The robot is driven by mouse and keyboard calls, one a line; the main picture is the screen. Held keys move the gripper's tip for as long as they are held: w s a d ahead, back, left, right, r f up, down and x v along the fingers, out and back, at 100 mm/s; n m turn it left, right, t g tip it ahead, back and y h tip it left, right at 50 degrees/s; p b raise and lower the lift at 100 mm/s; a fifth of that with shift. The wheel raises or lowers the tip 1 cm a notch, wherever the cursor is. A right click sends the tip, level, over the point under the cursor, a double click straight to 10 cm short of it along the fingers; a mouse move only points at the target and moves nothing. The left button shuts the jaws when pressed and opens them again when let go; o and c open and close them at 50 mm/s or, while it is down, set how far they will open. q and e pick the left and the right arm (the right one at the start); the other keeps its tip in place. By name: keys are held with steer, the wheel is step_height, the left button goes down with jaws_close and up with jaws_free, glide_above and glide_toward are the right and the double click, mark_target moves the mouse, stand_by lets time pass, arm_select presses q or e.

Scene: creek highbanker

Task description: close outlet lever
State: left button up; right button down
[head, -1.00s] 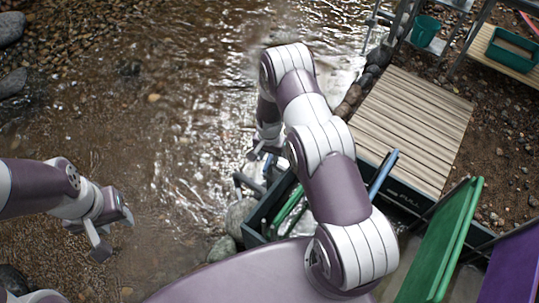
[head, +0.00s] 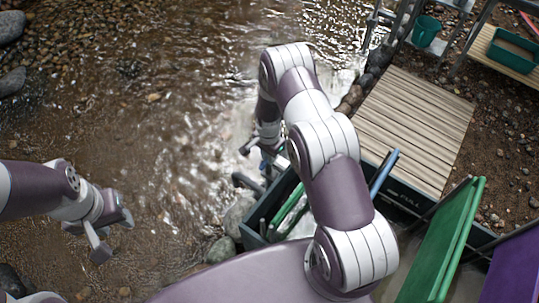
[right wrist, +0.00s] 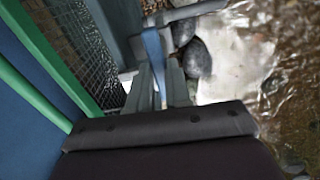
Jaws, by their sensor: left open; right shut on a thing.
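My right gripper (head: 262,147) is at the far left corner of the dark trough box (head: 254,236), partly hidden by its own arm. The right wrist view shows its two grey fingers (right wrist: 158,88) closed on a narrow blue lever (right wrist: 152,45), which runs up from between them. The lever's lower part is hidden by the fingers. In the head view only a small bluish bit shows below the gripper, too small to make out. My left gripper (head: 112,232) is open and empty over the water at the left.
Green panels (head: 440,245) and a purple panel (head: 515,268) stand at the right. A slatted wooden platform (head: 415,125) lies behind the box. Rocks (right wrist: 196,58) lie near the lever.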

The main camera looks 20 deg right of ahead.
steer(key=shift+s+f, duration=0.1)
steer(key=shift+s, duration=0.1)
steer(key=c, duration=1.2)
jaws_free()
steer(key=shift+d, duration=0.1)
steer(key=shift+o, duration=0.6)
step_height(320, 180, up, 13)
steer(key=shift+d, duration=0.25)
steer(key=shift+s+f, duration=0.1)
